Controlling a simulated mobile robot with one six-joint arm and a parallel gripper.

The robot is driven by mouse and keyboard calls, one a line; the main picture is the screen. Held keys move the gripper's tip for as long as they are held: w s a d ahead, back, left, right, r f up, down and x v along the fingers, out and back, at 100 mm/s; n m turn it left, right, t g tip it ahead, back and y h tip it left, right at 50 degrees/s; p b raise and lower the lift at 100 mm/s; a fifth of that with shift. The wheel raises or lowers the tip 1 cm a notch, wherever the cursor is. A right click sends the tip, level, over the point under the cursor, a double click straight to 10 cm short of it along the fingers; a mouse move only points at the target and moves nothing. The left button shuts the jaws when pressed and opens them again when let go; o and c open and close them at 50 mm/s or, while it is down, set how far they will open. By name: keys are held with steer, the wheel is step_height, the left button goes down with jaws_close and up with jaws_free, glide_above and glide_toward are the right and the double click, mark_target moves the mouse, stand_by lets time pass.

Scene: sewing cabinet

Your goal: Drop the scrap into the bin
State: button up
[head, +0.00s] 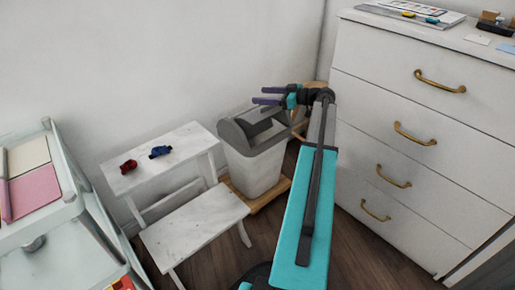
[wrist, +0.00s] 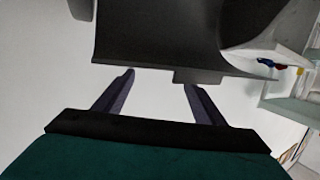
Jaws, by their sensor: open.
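The bin (head: 254,168) has a pale body and a grey lid, and stands on a wooden base between the white step stool and the drawers. My gripper (head: 258,95) is above and behind the bin's lid in the head view. Its two purple fingers are apart with nothing between them. In the wrist view, the gripper (wrist: 158,80) shows below a dark grey part, likely the bin's lid (wrist: 165,45). I cannot make out a scrap in either view. The inside of the bin is hidden.
A white step stool (head: 195,225) stands left of the bin, with a small red item (head: 128,166) and a blue item (head: 160,151) on top. A white chest of drawers (head: 420,130) is at right. A pale shelf trolley (head: 35,225) is at left.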

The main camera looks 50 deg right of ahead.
steer(key=p+v, duration=0.3)
steer(key=v, duration=1)
stand_by(0.4)
steer(key=shift+s, duration=0.15)
